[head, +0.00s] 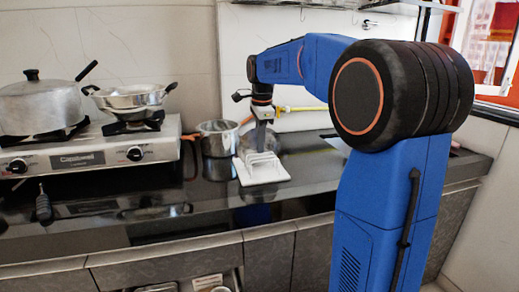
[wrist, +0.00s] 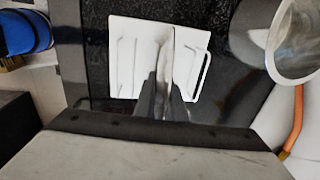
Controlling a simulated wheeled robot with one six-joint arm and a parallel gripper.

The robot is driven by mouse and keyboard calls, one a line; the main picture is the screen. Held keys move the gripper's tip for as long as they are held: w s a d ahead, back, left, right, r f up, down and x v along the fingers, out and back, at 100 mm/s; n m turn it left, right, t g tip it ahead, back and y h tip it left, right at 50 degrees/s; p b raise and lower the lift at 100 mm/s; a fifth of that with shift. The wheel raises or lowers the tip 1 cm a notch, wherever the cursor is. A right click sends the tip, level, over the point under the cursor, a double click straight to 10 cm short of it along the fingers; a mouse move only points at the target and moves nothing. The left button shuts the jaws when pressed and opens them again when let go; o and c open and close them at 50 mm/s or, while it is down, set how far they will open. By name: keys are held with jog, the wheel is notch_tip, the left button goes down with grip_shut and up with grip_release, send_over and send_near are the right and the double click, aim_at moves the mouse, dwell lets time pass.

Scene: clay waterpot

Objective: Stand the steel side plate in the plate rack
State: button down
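The white plate rack (head: 264,177) stands on the dark counter. It shows from above in the wrist view (wrist: 124,62), with raised bars on its left and right sides. The steel side plate (wrist: 168,48) is seen nearly edge-on over the middle of the rack. My gripper (wrist: 163,100) points down, its two dark fingers close on either side of the plate. In the head view my gripper (head: 261,122) is directly above the rack. The plate's lower edge is hidden, so I cannot tell whether it touches the rack.
A steel pot (head: 218,138) stands just left of the rack and also shows in the wrist view (wrist: 297,42). A gas stove (head: 90,150) with a lidded pot (head: 40,104) and a steel pan (head: 130,97) is further left.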

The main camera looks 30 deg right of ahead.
notch_tip(320, 180, up, 9)
jog(key=shift+r, duration=0.55)
